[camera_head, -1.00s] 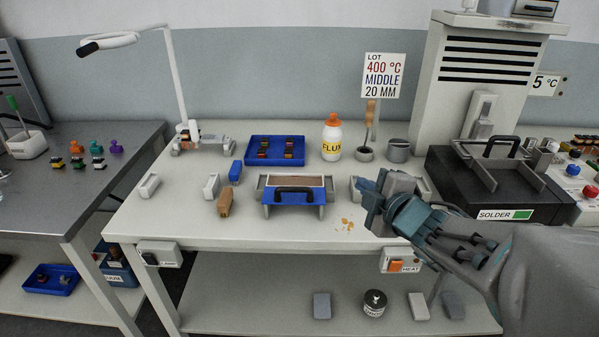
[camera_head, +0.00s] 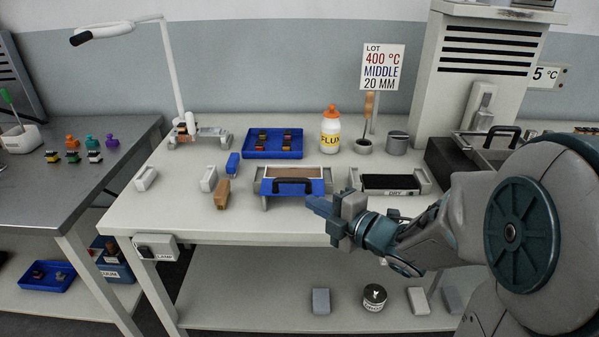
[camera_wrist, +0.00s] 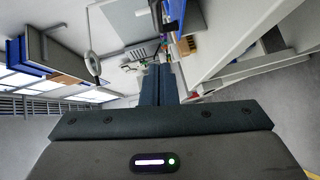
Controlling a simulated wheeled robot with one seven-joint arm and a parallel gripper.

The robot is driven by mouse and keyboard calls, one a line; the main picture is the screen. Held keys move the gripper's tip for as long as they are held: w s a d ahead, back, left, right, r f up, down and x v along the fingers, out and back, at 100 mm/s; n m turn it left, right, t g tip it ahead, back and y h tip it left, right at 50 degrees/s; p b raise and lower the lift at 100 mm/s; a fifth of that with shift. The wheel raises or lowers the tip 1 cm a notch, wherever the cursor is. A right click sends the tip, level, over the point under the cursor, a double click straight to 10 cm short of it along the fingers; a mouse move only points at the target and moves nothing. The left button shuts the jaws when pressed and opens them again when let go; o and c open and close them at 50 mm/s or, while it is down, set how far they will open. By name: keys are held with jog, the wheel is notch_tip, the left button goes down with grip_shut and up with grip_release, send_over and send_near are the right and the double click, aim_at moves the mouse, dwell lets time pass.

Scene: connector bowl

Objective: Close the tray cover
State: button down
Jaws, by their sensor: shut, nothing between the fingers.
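The tray (camera_head: 257,174) sits in the middle of the white workbench, with a brown surface showing inside it. Its blue cover (camera_head: 316,187) is at the near side, with a black arched handle (camera_head: 292,182), and leaves the brown surface uncovered. My gripper (camera_head: 312,203) is just right of and nearer than the cover's right end, fingers pointing left; I cannot tell if it touches. The gripper is shut and empty. In the wrist view its closed fingers (camera_wrist: 158,85) point up the picture. A blue part (camera_wrist: 194,17) shows at the top there; I cannot tell what it is.
A holder with a black pad (camera_head: 390,183) stands right of the tray. Small blocks (camera_head: 222,194) stand to the left. A blue parts tray (camera_head: 272,144), flux bottle (camera_head: 330,131) and grey cup (camera_head: 397,143) stand behind. The bench front left is clear.

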aim_at(288, 182)
jog(key=w+a, duration=0.1)
jog(key=w, duration=0.1)
jog(key=w+a+f, duration=0.1)
jog(key=w, duration=0.2)
jog(key=w+a, duration=0.1)
jog(key=w, duration=0.1)
jog(key=shift+w+a+f, duration=0.2)
jog(key=shift+w+f, duration=0.1)
jog(key=shift+w, duration=0.05)
